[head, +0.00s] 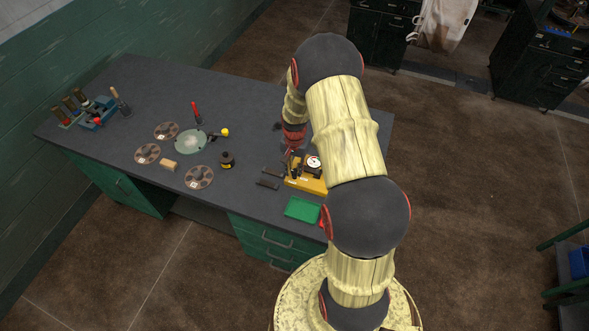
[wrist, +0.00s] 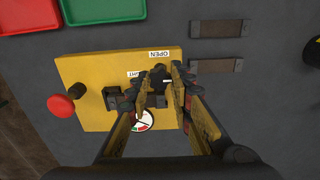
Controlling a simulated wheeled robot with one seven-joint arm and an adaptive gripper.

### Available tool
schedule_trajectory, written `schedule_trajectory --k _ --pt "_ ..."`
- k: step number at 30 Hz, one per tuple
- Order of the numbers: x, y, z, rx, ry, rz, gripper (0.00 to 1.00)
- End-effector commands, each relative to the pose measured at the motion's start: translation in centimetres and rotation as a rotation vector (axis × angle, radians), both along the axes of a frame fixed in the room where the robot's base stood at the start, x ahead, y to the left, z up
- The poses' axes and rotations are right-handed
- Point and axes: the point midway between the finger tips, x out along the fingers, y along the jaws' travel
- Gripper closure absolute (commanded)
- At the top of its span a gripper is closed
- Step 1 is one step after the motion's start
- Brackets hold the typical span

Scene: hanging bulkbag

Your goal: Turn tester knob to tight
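The yellow tester (head: 305,184) sits on the dark bench top near its right end; it also shows in the wrist view (wrist: 88,75). Its dark knob (wrist: 158,74) has a white pointer mark and lies beside the OPEN label (wrist: 159,54) and a partly hidden label ending in "GHT" (wrist: 136,73). A round dial (wrist: 142,122) and a red ball (wrist: 61,106) are also on the tester. My gripper (wrist: 163,80) is over the tester with one finger on each side of the knob. I cannot tell whether the fingers touch it. The head view hides most of my gripper behind my arm.
A green tray (head: 302,209) lies beside the tester, and a red tray corner (wrist: 27,5) shows next to it. Two dark flat blocks (wrist: 215,28) (wrist: 216,65) lie on the other side. Discs (head: 198,177) and tools are farther left on the bench.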

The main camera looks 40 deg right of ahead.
Motion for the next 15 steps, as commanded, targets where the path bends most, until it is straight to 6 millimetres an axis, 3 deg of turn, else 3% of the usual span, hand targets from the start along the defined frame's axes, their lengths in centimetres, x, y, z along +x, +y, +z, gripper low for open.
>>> schedule_trajectory --k 9,15 --pt "0.02 0.00 0.02 0.000 0.000 0.000 0.61" --pt "0.01 0.00 0.01 0.000 0.000 0.000 0.60"
